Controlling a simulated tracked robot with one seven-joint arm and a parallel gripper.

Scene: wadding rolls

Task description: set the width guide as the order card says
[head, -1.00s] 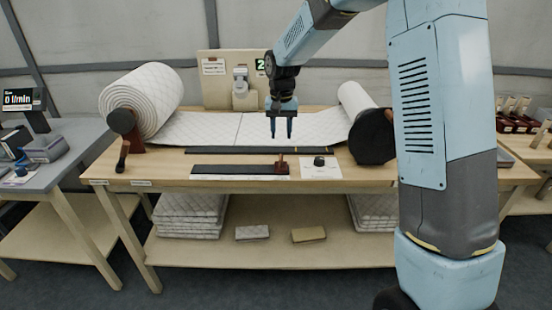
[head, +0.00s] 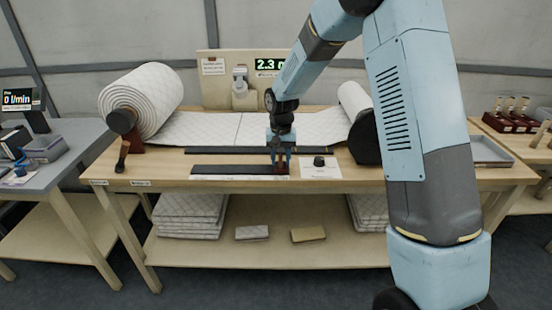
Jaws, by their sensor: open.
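My gripper (head: 280,163) points down at the front of the bench, at the right end of a dark flat rail (head: 235,169). A small reddish-brown block, seen as the width guide (head: 281,169), sits there, mostly hidden behind my gripper. The jaws are open around or just in front of the block; I cannot tell whether they touch it. A white card (head: 213,66) is on the upright board at the back, its print too small to read. A display (head: 271,65) beside it reads "2.3" with the rest hidden by my arm.
A large quilted roll (head: 150,100) stands at the left with wadding (head: 210,128) spread across the bench. A smaller roll (head: 354,100) is at the right. A white sheet with a dark knob (head: 319,161) lies right of my gripper. The wooden bench top (head: 150,165) is clear at front left.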

